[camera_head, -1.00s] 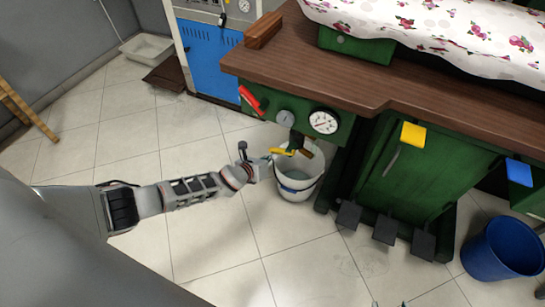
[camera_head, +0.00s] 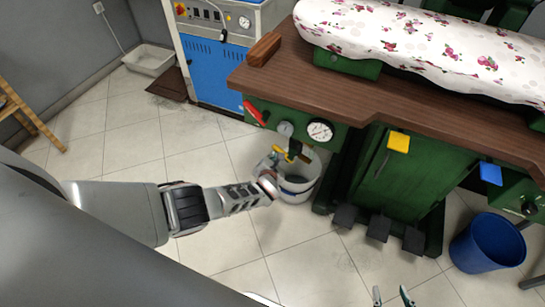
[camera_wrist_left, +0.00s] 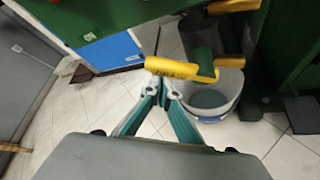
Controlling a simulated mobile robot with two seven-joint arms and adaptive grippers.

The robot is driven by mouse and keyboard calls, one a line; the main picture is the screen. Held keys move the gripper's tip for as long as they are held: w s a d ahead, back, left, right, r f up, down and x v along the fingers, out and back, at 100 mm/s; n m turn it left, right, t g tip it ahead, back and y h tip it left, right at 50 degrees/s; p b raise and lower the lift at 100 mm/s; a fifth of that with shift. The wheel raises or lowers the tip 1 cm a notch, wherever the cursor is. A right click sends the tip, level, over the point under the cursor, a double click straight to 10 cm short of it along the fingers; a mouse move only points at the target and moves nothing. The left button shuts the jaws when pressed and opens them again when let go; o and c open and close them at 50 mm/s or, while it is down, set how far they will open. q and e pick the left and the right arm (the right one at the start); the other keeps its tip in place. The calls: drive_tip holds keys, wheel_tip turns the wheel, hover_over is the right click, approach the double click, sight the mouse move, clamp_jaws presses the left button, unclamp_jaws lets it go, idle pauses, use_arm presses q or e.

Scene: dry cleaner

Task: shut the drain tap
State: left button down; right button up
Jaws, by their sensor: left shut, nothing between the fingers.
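The drain tap's yellow handle (camera_head: 279,156) is under the front of the green machine, above a white bucket (camera_head: 297,187). In the left wrist view the handle (camera_wrist_left: 181,68) is a yellow bar with a bend and a green sleeve. My left gripper (camera_wrist_left: 163,88) is shut and empty, its fingertips just below the handle's left part; I cannot tell whether they touch it. In the head view its hand is small and partly hidden beside the bucket. My right gripper (camera_head: 391,297) shows only its two fingertips at the bottom edge, spread apart.
Two gauges (camera_head: 319,131) and a red lever (camera_head: 255,113) are on the machine's front. Dark pedals (camera_head: 378,227) and a blue bin (camera_head: 487,245) stand to the right. A wooden counter (camera_head: 350,92) overhangs the tap. The tiled floor at front left is largely open.

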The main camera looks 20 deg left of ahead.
use_arm(q)
drive_tip(key=shift+d+r+m+y, duration=0.25)
drive_tip(key=shift+r+m+y, duration=0.15)
drive_tip(key=shift+r, duration=0.05)
use_arm(e)
drive_tip(key=shift+r, duration=0.1)
use_arm(q)
drive_tip(key=shift+w+d+r, duration=0.1)
drive_tip(key=shift+d+r, duration=0.1)
drive_tip(key=shift+r, duration=0.15)
idle(0.7)
drive_tip(key=s+a+f+b, duration=0.1)
drive_tip(key=a+f+b, duration=0.1)
drive_tip(key=a+f, duration=0.2)
drive_tip(key=d+p+v, duration=0.1)
drive_tip(key=p+v, duration=0.5)
drive_tip(key=v, duration=0.4)
drive_tip(key=shift+r+p, duration=0.25)
drive_tip(key=shift+p, duration=0.15)
use_arm(e)
drive_tip(key=r, duration=0.1)
drive_tip(key=s+r, duration=0.1)
drive_tip(key=r, duration=0.1)
drive_tip(key=shift+s+a+m, duration=0.1)
drive_tip(key=shift+s+m, duration=0.15)
drive_tip(key=shift+m, duration=0.05)
